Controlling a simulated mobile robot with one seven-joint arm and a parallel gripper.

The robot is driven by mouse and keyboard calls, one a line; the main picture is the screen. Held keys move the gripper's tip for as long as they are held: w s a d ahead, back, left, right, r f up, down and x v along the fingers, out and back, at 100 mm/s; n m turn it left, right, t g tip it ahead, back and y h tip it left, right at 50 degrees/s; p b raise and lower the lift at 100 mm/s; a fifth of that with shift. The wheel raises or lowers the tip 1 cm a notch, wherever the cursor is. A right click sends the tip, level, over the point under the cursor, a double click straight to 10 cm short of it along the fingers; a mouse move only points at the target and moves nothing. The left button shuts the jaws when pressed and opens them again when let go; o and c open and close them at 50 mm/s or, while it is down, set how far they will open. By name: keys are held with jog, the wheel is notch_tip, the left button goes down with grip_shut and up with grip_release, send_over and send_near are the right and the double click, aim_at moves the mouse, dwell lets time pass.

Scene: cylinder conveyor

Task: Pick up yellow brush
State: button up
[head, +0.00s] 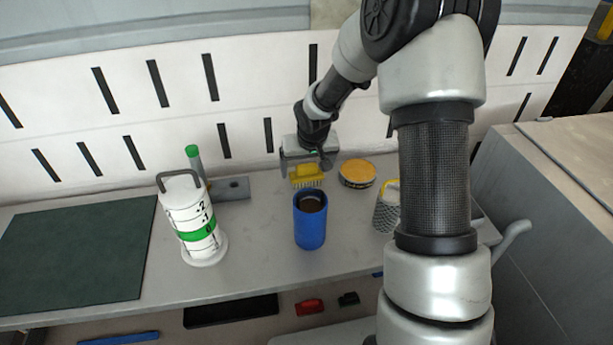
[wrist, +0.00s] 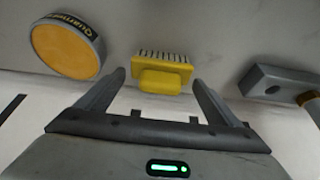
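The yellow brush (head: 307,175) lies on the grey bench towards the back, behind the blue cup. In the wrist view the brush (wrist: 162,74) shows its yellow handle block and dark bristles, just beyond and between my fingertips. My gripper (head: 307,168) is over the brush in the head view. In the wrist view my gripper (wrist: 157,82) has its two fingers spread wide, with nothing between them but the view of the brush. I cannot tell whether a finger touches the brush.
A round tin with an orange top (head: 357,173) stands right of the brush. A blue cup (head: 310,225) stands in front. A white cylinder with a green band (head: 190,220) and a grey block (head: 233,188) are left. A grater (head: 386,213) is right. The white slotted wall (head: 130,120) is close behind.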

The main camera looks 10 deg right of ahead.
aim_at(306, 165)
jog(key=c, duration=0.9)
jog(key=shift+o, duration=0.2)
notch_tip(306, 165, up, 10)
jog(key=p, duration=0.2)
jog(key=shift+p, duration=0.3)
jog(key=o, duration=0.5)
jog(key=shift+c, duration=1.6)
jog(key=d+p, duration=0.5)
jog(key=d, duration=1)
jog(key=shift+s+f+b, duration=0.15)
jog(key=shift+f+b, duration=0.9)
jog(key=shift+f, duration=0.5)
jog(key=shift+s+f+b, duration=0.1)
jog(key=shift+f+b, duration=0.95)
jog(key=shift+f, duration=0.45)
